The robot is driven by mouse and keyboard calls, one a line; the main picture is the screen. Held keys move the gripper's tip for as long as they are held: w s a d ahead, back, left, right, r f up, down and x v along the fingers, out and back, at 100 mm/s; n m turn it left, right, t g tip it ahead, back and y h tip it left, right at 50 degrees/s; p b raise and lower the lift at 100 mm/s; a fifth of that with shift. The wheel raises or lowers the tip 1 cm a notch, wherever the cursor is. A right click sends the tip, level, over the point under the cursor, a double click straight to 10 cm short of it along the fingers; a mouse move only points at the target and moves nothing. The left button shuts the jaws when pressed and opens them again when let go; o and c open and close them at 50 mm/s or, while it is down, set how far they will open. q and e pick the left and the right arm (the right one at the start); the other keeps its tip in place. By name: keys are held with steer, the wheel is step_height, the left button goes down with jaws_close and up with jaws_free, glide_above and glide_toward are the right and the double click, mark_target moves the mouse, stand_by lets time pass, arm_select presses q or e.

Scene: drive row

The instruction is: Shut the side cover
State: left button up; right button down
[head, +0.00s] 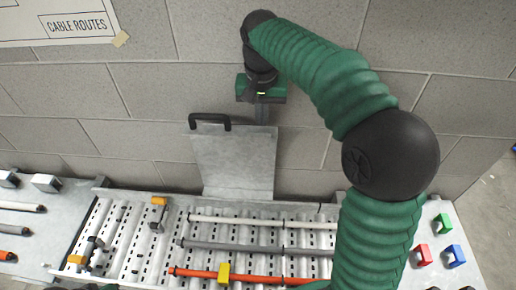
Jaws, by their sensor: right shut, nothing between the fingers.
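The side cover (235,165) is a flat grey metal flap with a black handle (210,123) at its upper left corner. It stands raised at the back edge of the perforated tray (150,250), against the block wall, so it is open. My right arm reaches over from the lower right. My right gripper (262,115) is shut and empty, at the cover's upper right edge. I cannot tell whether it touches the cover or is behind it.
In the tray lie a white cable (250,221), a grey cable (230,246) and an orange cable (200,273) with a yellow clip (223,273). Coloured clips sit on the right panel, including a green one (442,223). More cable ends lie at left.

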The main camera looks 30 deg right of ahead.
steer(key=shift+s+a+f+b, duration=0.15)
steer(key=shift+a+b, duration=0.1)
steer(key=shift+a, duration=0.15)
steer(key=shift+s+a+f+b, duration=0.1)
steer(key=shift+s+a+b, duration=0.1)
steer(key=shift+a, duration=0.15)
steer(key=shift+s+a+r, duration=0.2)
steer(key=shift+s+a, duration=0.25)
steer(key=shift+a, duration=0.15)
steer(key=shift+s+a+b, duration=0.55)
steer(key=shift+s+b, duration=0.05)
steer(key=shift+s, duration=0.15)
steer(key=p, duration=0.5)
glide_toward(256, 132)
steer(key=s+a+f, duration=0.1)
steer(key=s+a, duration=0.1)
steer(key=s, duration=0.1)
steer(key=shift+s+a+f, duration=0.15)
steer(key=shift+f, duration=0.15)
